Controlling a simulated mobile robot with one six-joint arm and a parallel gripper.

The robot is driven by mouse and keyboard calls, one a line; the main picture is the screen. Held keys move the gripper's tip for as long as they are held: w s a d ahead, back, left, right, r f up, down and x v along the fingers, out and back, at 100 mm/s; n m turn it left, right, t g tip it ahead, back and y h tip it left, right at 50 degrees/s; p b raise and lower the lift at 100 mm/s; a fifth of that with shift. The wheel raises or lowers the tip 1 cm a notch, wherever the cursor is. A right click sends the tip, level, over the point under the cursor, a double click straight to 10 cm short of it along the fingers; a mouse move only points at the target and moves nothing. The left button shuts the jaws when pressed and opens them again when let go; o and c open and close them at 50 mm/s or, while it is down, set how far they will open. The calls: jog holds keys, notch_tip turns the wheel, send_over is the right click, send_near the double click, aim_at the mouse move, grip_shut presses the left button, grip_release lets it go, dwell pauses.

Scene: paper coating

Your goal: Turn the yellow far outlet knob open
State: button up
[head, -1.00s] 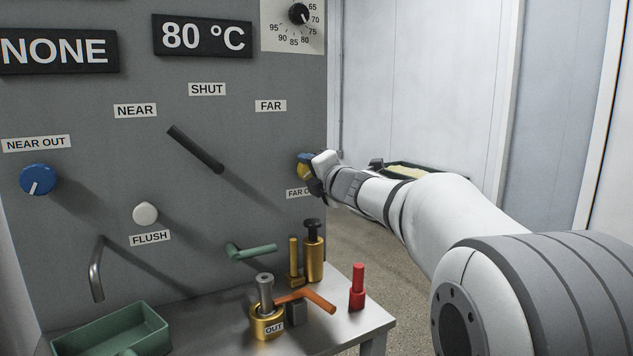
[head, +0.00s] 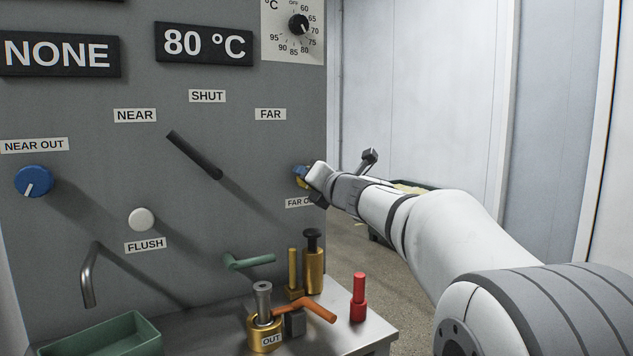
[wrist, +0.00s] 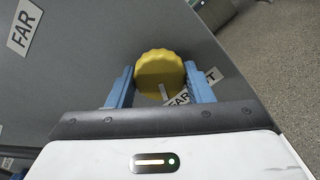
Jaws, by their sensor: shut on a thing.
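The yellow far outlet knob (wrist: 160,72) is round with a scalloped rim and a pale pointer mark, on the grey panel. In the wrist view it sits between the two blue fingers of my gripper (wrist: 160,85), which is shut on it. In the head view only a sliver of yellow shows beside the blue fingertips of my gripper (head: 301,177), at the panel's right edge. My gripper and wrist hide most of the knob there. The FAR OUT label (head: 299,202) below it is partly covered, and in the wrist view a finger crosses the label (wrist: 180,98).
The grey panel (head: 100,95) also bears a blue NEAR OUT knob (head: 34,181), a black lever (head: 194,155) and a white FLUSH button (head: 141,219).

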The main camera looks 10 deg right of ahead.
jog(key=shift+r, duration=0.1)
jog(key=o, duration=1)
jog(key=p+v, duration=0.1)
jog(key=v, duration=0.6)
jog(key=shift+s+d, duration=0.15)
jog(key=shift+s, duration=0.2)
